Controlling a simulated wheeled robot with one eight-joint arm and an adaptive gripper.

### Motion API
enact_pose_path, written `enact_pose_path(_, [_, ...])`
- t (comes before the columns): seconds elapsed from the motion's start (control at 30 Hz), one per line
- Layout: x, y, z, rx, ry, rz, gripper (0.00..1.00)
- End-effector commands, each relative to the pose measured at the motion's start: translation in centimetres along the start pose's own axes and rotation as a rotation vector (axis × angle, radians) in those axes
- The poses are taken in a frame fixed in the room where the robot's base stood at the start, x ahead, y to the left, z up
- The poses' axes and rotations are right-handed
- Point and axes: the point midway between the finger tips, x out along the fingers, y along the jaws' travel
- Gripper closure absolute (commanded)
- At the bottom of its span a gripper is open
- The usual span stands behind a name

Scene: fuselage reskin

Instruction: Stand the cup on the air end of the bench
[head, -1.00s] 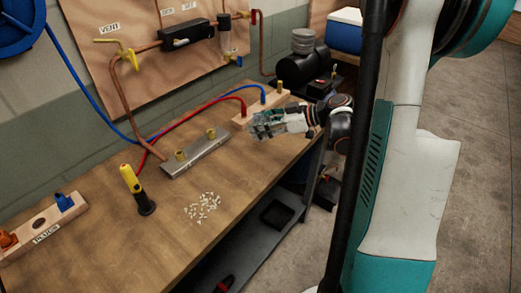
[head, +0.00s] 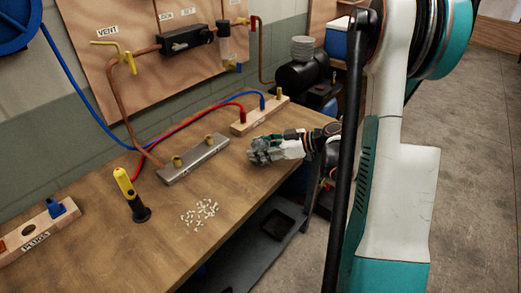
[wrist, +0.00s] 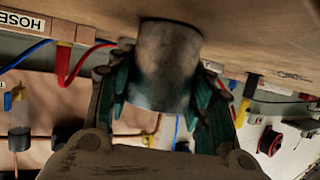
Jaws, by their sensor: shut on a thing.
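A grey metal cup (wrist: 165,65) is between the fingers of my gripper (wrist: 168,95) in the wrist view, where the picture is upside down and the wooden bench top shows above. The cup's far end is close to the bench surface; I cannot tell whether it touches. In the head view my gripper (head: 262,150) is over the far right end of the bench (head: 240,185), at the compressor side, in front of the wooden hose block. The cup is mostly hidden by the fingers there.
The hose block (head: 258,115) with red and blue hoses is just behind my gripper. A black tank (head: 302,72) stands beyond the bench end.

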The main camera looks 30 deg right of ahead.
Motion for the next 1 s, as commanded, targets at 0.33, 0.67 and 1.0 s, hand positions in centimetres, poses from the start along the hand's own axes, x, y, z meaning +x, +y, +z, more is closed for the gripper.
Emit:
enact_pose_path(0.33, [0.1, 0.0, 0.2, 0.000, 0.000, 0.000, 0.32])
enact_pose_path(0.67, [-0.7, 0.1, -0.2, 0.001, 0.000, 0.002, 0.32])
enact_pose_path(1.0, [-7.5, 0.1, -0.3, 0.002, 0.000, 0.005, 0.32])
